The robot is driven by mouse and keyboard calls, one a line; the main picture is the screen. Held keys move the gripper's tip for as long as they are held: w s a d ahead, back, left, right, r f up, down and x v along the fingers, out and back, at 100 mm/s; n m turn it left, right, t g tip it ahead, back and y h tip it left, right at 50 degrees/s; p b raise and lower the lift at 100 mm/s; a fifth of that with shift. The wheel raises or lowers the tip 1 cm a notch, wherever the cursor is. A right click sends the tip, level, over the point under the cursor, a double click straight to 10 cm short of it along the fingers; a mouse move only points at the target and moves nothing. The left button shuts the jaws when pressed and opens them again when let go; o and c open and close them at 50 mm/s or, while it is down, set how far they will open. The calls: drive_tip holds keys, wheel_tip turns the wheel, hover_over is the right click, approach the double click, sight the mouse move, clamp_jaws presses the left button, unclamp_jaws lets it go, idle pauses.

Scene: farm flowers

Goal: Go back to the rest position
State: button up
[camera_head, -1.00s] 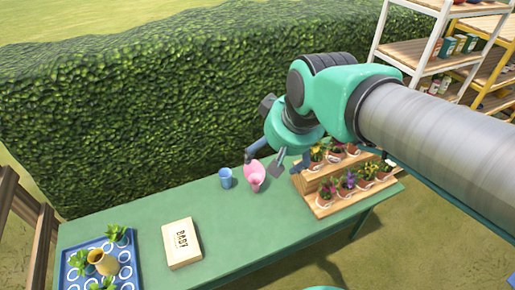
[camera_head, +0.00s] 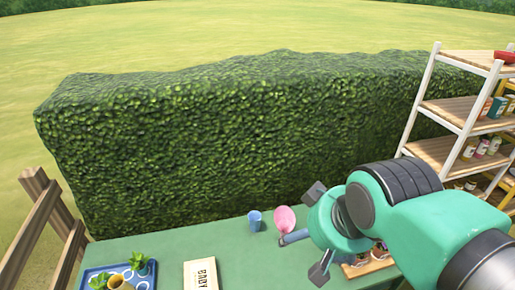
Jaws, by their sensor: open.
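My gripper (camera_head: 303,257) is at the lower right of the head view, above the green table (camera_head: 228,240). Its two dark fingers are spread apart and nothing shows between them. A pink rounded object (camera_head: 284,217) shows just behind the left finger, which hides its lower part. I cannot tell how far apart they are. My teal and grey arm reaches in from the lower right corner.
A blue cup (camera_head: 255,220) stands left of the pink object. A pale lettered box (camera_head: 201,274) and a blue tray (camera_head: 88,279) with plants and a yellow jug are at front left. Wooden plant steps (camera_head: 358,270) are partly hidden. Shelves (camera_head: 437,152) stand right; a hedge (camera_head: 240,140) lies behind.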

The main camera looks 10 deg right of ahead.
wheel_tip(320, 180, down, 16)
drive_tip(key=b, duration=1.6)
drive_tip(key=shift+f, duration=0.2)
drive_tip(key=o, duration=0.3)
drive_tip(key=shift+o, duration=0.2)
